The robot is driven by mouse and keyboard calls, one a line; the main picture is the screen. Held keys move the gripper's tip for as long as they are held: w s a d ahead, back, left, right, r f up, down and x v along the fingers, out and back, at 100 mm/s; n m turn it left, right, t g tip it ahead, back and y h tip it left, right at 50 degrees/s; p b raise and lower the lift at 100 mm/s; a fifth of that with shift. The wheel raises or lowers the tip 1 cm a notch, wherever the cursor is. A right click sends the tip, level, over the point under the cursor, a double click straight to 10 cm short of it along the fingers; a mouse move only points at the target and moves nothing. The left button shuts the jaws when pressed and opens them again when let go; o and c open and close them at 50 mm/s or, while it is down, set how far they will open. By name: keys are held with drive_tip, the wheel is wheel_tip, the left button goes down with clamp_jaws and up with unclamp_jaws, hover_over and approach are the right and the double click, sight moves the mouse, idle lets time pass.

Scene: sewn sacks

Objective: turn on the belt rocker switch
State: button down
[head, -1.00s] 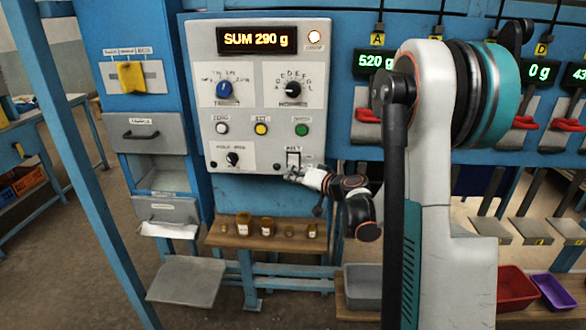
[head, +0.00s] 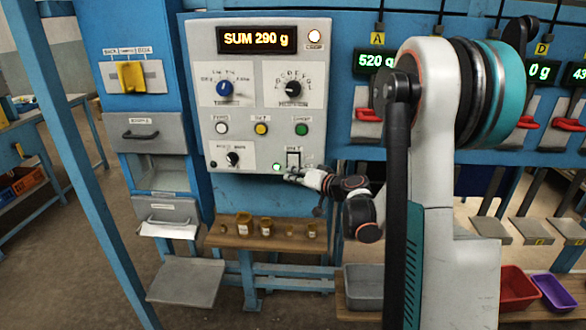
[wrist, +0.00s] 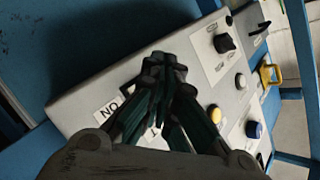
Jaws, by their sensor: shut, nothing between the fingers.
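The belt rocker switch (head: 293,158) sits at the lower right of the grey control panel (head: 208,100), under a small label. My gripper (head: 288,178) is shut and empty at its lower edge, against or very close to it; I cannot tell if they touch. A small lamp (head: 277,167) just left of the switch glows green. In the wrist view my closed fingers (wrist: 165,65) hide most of the switch, and a white "ON" label (wrist: 107,107) shows beside them.
The panel also carries a selector knob (head: 233,159), white, yellow and green buttons, and two larger dials. The display (head: 257,40) reads SUM 290 g. Below, a wooden shelf (head: 225,240) holds several small jars. A grey bin (head: 362,288) stands lower right.

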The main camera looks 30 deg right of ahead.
drive_tip(key=shift+s+a, duration=0.15)
drive_tip(key=shift+s, duration=0.05)
drive_tip(key=shift+s, duration=0.1)
drive_tip(key=s+a, duration=0.1)
drive_tip(key=s, duration=0.1)
drive_tip(key=s+a, duration=0.1)
drive_tip(key=s, duration=0.1)
drive_tip(key=shift+a+r, duration=0.35)
idle(0.5)
